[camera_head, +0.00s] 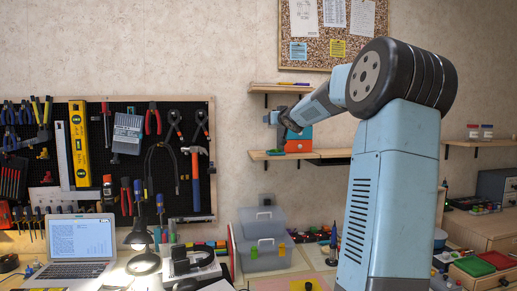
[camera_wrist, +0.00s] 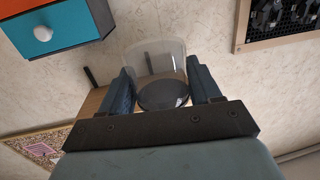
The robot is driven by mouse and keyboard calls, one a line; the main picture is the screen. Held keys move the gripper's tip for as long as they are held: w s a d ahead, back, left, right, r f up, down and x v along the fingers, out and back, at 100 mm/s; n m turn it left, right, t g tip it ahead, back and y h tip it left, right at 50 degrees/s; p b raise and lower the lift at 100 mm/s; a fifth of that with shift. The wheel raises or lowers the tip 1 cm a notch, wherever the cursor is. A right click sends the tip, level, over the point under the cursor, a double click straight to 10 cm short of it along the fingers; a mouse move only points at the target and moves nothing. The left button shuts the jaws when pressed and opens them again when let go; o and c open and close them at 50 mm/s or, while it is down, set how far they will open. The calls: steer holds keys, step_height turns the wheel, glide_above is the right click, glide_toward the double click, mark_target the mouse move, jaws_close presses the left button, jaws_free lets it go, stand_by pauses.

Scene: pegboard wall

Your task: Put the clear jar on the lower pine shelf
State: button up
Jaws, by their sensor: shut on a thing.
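The clear jar (camera_wrist: 155,57) with a dark grey round lid (camera_wrist: 163,96) sits between the two fingers in the wrist view. My gripper (camera_wrist: 163,88) is shut on it near the lid. In the head view my gripper (camera_head: 275,118) is between the upper and lower pine shelves, toward their left end. It is above the lower pine shelf (camera_head: 272,156) and apart from it. The jar is too small to make out clearly in the head view. The wrist view appears turned upside down, and the lower shelf's top is not clearly shown there.
An orange and teal drawer box (camera_head: 299,141) stands on the lower shelf, right of my gripper; it also shows in the wrist view (camera_wrist: 75,30). The upper pine shelf (camera_head: 280,87) is overhead. A pegboard (camera_head: 133,190) of tools hangs to the left. The lower shelf's left end looks clear.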

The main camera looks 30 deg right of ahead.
steer(key=shift+w+f, duration=1.2)
steer(key=shift+w, duration=1.3)
glide_above(259, 154)
steer(key=s, duration=0.2)
step_height(259, 154, down, 5)
steer(key=shift+w, duration=0.15)
steer(key=shift+w+f, duration=0.6)
steer(key=shift+f, duration=0.15)
steer(key=shift+w+f, duration=0.1)
steer(key=shift+f, duration=1.5)
steer(key=o, duration=1.1)
